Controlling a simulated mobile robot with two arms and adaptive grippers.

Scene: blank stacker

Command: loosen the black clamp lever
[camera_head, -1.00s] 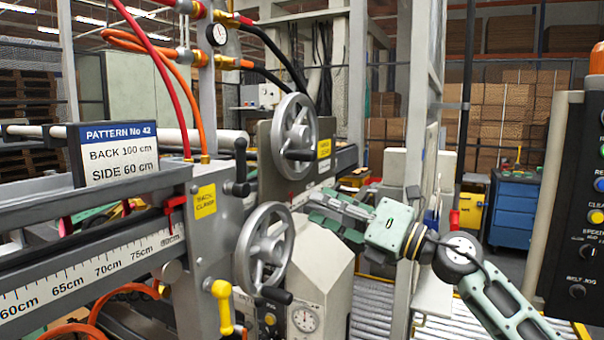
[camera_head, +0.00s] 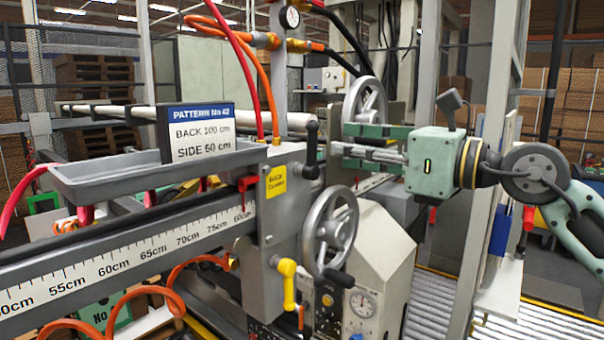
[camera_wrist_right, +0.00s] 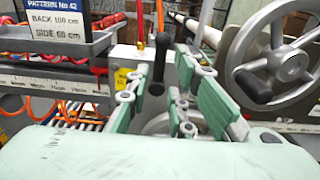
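The black clamp lever (camera_head: 312,142) stands upright on the grey clamp block, beside the yellow "Back clamp" label (camera_head: 276,181). It also shows upright in the right wrist view (camera_wrist_right: 160,60), ahead of my fingers. My right gripper (camera_head: 338,141), with green pads, is just right of the lever at about its height, pointing left. In the wrist view its fingers (camera_wrist_right: 166,80) are apart, with the lever showing in the gap between them. No contact with the lever is visible. The gripper is open and empty. My left gripper is out of view.
A handwheel (camera_head: 330,232) is below my right gripper, and another handwheel (camera_head: 366,104) is behind it. A yellow lever (camera_head: 288,284) hangs below the block. A ruled rail (camera_head: 130,262) and a grey tray (camera_head: 110,182) with a pattern sign (camera_head: 203,133) extend left.

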